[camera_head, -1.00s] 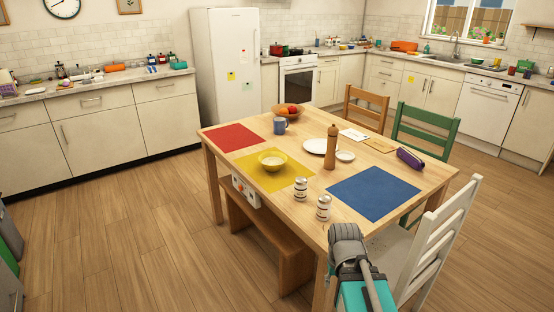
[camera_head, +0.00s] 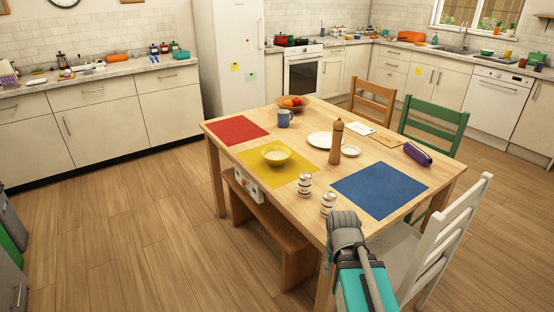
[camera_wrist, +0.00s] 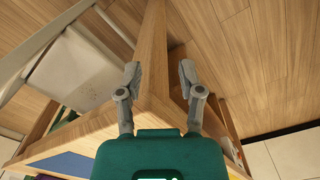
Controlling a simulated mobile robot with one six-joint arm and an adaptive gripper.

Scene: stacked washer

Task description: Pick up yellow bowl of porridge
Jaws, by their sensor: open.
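The yellow bowl of porridge (camera_head: 276,155) stands upright on a yellow placemat (camera_head: 250,164) on the wooden table, with pale porridge inside. In the wrist view my gripper (camera_wrist: 160,78) is open and empty, its two fingers apart over a table corner and leg. In the head view my arm reaches in from the bottom at the table's near edge, to the right of and nearer than the bowl. The fingers are hidden there. The bowl does not show in the wrist view.
Two shakers (camera_head: 304,184) (camera_head: 328,203) stand between my arm and the bowl. A tall wooden mill (camera_head: 336,143), a white plate (camera_head: 320,140) and a blue mug (camera_head: 284,118) stand behind. A white chair (camera_head: 450,235) is close on my right. The blue placemat (camera_head: 379,190) is bare.

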